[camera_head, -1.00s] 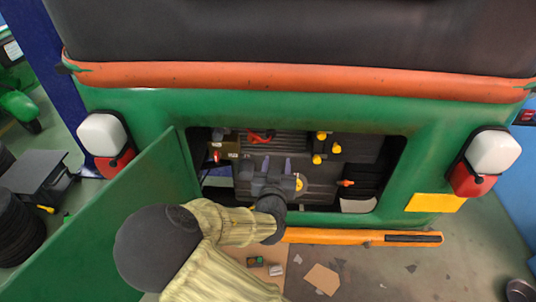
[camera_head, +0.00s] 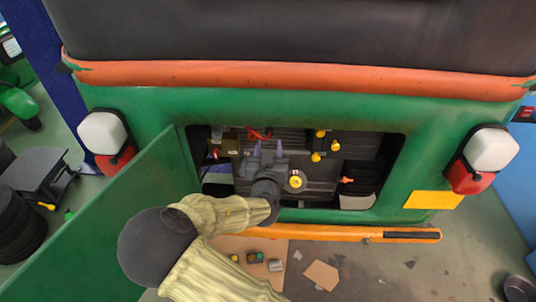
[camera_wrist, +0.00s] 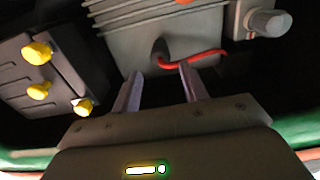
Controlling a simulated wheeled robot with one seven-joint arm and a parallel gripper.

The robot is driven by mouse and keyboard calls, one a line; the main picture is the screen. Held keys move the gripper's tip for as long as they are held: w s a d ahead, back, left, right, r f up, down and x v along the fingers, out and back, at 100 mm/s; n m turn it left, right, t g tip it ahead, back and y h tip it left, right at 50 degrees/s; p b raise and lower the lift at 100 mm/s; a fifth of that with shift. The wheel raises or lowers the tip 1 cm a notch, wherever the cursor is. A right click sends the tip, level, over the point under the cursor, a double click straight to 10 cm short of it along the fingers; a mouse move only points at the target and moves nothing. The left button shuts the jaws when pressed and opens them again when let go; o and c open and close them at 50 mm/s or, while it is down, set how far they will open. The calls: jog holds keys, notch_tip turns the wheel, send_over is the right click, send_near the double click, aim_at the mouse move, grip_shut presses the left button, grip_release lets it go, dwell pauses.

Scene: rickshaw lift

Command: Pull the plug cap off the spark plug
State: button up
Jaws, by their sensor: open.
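The red lead (camera_head: 258,134) shows at the top of the engine opening in the head view. In the wrist view the red lead (camera_wrist: 205,54) runs to a dark cap-like end (camera_wrist: 159,54) against the grey finned engine block (camera_wrist: 150,25); this looks like the plug cap, with the spark plug hidden. My gripper (camera_head: 268,149) is inside the opening, just below the red lead in the head view. In the wrist view its two fingers (camera_wrist: 160,74) are apart, with nothing visible between them, and point toward the cap. I see no contact.
Yellow caps (camera_head: 316,157) are right of my gripper. A grey box with a knob (camera_wrist: 265,22) sits near the lead in the wrist view. The green body frame (camera_head: 300,108) surrounds the opening; an open green door (camera_head: 130,235) stands left. An orange bar (camera_head: 350,233) crosses below.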

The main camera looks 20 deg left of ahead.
aim_at(270, 133)
jog(key=shift+b+x, duration=0.65)
jog(key=shift+x, duration=2.25)
jog(key=c, duration=0.8)
